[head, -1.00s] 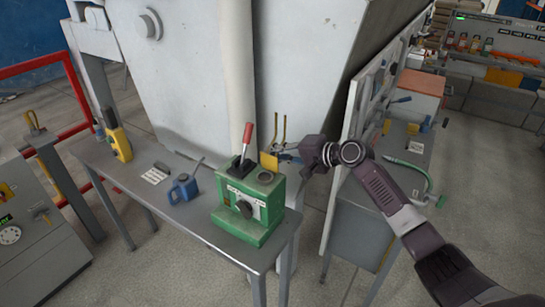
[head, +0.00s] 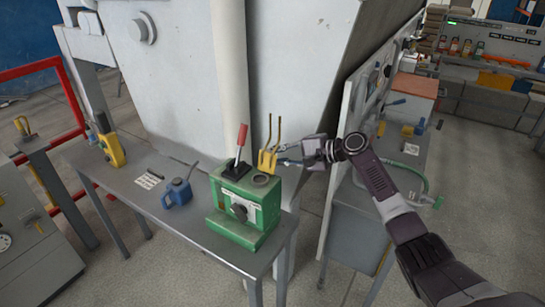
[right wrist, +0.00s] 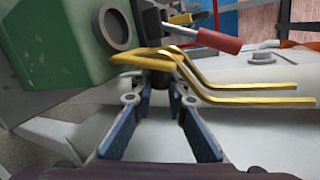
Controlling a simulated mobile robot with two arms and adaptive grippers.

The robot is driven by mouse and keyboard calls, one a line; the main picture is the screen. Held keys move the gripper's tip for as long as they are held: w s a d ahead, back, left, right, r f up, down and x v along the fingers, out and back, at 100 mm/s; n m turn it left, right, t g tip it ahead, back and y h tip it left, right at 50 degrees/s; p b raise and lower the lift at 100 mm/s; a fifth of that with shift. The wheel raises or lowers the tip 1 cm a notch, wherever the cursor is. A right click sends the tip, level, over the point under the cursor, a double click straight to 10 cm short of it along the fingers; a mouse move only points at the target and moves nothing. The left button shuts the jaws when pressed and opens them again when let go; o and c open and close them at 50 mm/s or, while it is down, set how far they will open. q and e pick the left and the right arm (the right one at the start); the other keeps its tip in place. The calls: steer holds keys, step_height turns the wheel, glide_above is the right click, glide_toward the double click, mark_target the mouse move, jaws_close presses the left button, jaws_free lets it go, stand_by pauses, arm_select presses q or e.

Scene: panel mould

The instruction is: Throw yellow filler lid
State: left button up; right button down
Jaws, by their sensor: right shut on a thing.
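My right gripper (head: 287,160) reaches in from the right and is shut on the lid. Its blue-padded fingers converge at the lid in the right wrist view (right wrist: 161,88). My left gripper is not in view.
A lever with a red handle (head: 241,138) rises from the green machine, close to the lid. A blue oil can (head: 178,192) and a yellow tool (head: 112,148) stand on the grey bench (head: 150,205). A large grey hopper (head: 290,60) rises behind. A grey panel stands at right.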

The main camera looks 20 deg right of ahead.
steer(key=c, duration=1.9)
jaws_free()
steer(key=shift+f, duration=0.1)
steer(key=v, duration=1.2)
steer(key=shift+d, duration=0.1)
steer(key=shift+w, duration=0.1)
